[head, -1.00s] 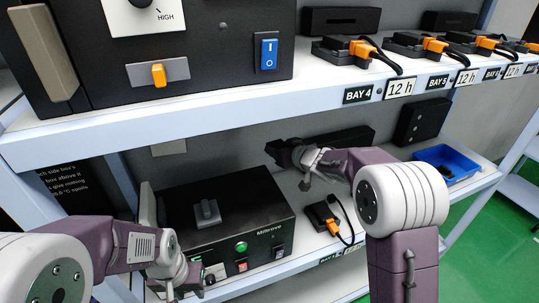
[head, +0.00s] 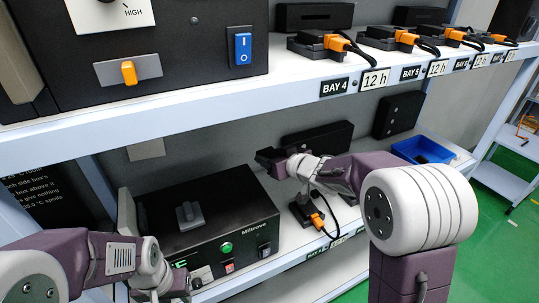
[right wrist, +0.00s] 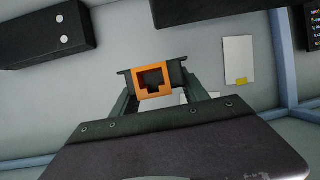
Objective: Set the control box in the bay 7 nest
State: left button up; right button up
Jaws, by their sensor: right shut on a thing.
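My right gripper (head: 274,160) is shut on the control box (head: 266,155), a small dark block held above the lower shelf. In the right wrist view the control box (right wrist: 136,78) sits between the fingers, with an orange-framed socket facing the camera. The lower-shelf label there is too hidden to read as bay 7. My left gripper (head: 178,287) is by the black unit's front; its fingers are unclear.
A black Miltrove unit (head: 212,223) with a green button stands left of the nest. Dark boxes (head: 317,141) are on the back panel, and a blue bin (head: 423,151) stands at the right. The upper shelf edge (head: 200,127) runs overhead with several occupied nests.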

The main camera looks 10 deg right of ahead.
jog(key=s+d, duration=0.2)
jog(key=s, duration=0.4)
jog(key=shift+s, duration=0.3)
jog(key=shift+d, duration=0.1)
jog(key=s+d, duration=0.2)
jog(key=s, duration=0.4)
jog(key=shift+s+p, duration=0.35)
